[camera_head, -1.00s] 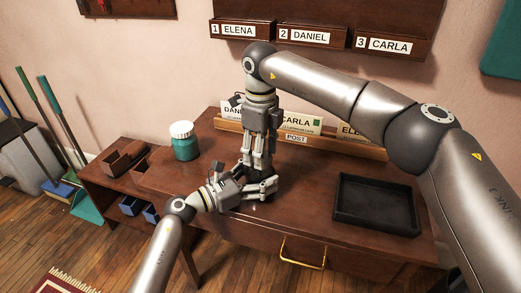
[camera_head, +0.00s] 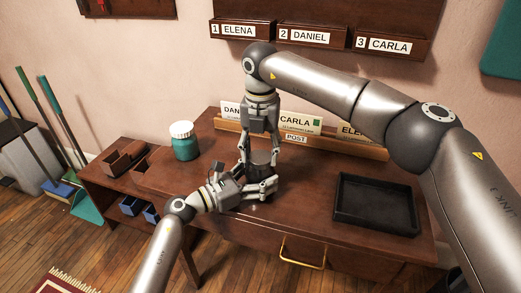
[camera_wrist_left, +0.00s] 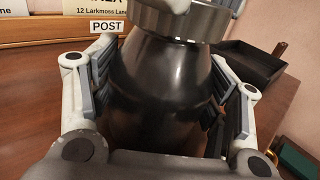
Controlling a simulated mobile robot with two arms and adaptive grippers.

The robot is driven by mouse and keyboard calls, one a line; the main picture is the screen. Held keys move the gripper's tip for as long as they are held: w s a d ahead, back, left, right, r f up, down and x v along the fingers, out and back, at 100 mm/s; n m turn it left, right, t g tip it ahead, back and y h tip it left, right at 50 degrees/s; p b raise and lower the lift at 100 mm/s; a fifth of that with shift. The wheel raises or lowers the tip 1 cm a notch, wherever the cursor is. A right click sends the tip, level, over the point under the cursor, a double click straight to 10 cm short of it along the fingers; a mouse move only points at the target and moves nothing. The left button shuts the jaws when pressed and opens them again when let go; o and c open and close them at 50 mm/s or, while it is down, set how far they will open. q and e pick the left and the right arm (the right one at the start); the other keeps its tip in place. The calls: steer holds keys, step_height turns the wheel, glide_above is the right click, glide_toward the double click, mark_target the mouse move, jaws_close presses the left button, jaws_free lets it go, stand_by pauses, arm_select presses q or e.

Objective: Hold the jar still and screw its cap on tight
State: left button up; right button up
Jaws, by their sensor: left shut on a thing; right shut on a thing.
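A dark, glossy jar (camera_wrist_left: 155,85) stands upright on the desk between the fingers of my left gripper (camera_head: 264,189). The left gripper is shut on its sides from the front left; its fingers flank the jar in the left wrist view. A silver metal cap (camera_wrist_left: 180,18) sits on the jar's top, its upper part cut off by that view's edge. My right gripper (camera_head: 260,155) points straight down from above, its fingers shut on the cap. Whether the cap's rim is fully seated is hard to tell.
A teal jar with a white lid (camera_head: 184,141) stands to the left on the desk. A black tray (camera_head: 376,229) lies to the right. A wooden card rack marked POST (camera_head: 345,148) stands close behind the jar. The desk top between jar and tray is clear.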

steer(key=m, duration=0.2)
steer(key=f+m, duration=0.1)
steer(key=shift+m, duration=0.4)
steer(key=m, duration=0.4)
steer(key=shift+d, duration=0.1)
steer(key=o, duration=1.5)
steer(key=shift+o, duration=0.2)
steer(key=shift+w+r, duration=0.1)
steer(key=shift+w, duration=0.05)
steer(key=shift+r, duration=0.1)
